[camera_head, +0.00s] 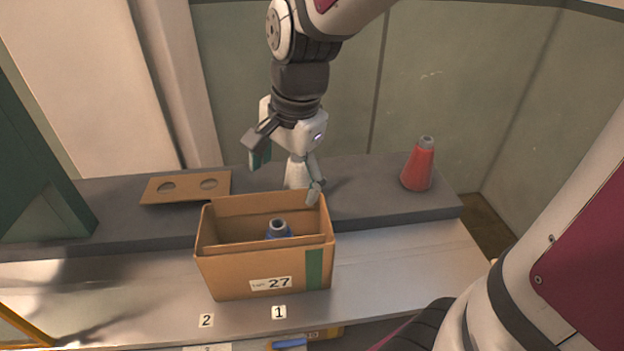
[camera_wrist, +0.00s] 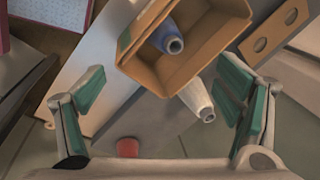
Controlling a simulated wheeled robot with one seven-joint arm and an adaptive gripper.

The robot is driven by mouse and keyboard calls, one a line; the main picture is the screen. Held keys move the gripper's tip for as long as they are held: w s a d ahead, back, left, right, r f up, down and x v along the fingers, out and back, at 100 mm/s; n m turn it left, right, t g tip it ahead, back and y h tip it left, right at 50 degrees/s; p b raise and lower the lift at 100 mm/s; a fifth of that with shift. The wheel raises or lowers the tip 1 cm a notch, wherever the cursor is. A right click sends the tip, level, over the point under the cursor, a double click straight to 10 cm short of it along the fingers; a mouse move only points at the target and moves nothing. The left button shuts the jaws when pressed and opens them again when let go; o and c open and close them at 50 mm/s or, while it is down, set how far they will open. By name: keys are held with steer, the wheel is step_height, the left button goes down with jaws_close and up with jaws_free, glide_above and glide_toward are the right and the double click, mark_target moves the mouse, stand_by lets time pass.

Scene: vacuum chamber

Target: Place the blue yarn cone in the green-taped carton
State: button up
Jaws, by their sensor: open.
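The carton (camera_head: 228,272) is brown, open at the top, with a green tape strip (camera_head: 314,268) and a label reading 27. The blue yarn cone (camera_head: 279,230) is inside it, with its grey tip up and its lower part hidden by the front wall. In the wrist view the blue cone (camera_wrist: 166,37) shows inside the carton (camera_wrist: 190,78). My gripper (camera_head: 287,178) is open and empty above the carton's back edge. In the wrist view its green-padded fingers (camera_wrist: 165,98) are spread wide apart, with no cone gripped.
A white cone (camera_head: 296,173) stands behind the carton, close to my gripper; it also shows in the wrist view (camera_wrist: 197,99). A red cone (camera_head: 419,166) stands on the grey ledge at right. A brown board with two holes (camera_head: 188,187) lies at left. The bench right of the carton is clear.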

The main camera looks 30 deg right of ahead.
steer(key=s+r+n+t, duration=0.1)
steer(key=s+r+n, duration=0.2)
steer(key=s+n, duration=0.3)
steer(key=s+r+n+t, duration=0.1)
steer(key=s+r+n, duration=0.1)
steer(key=s+n, duration=0.5)
steer(key=shift+d+r+n+h, duration=0.15)
steer(key=shift+r+n+h, duration=0.15)
steer(key=shift+r, duration=0.1)
steer(key=shift+s, duration=0.1)
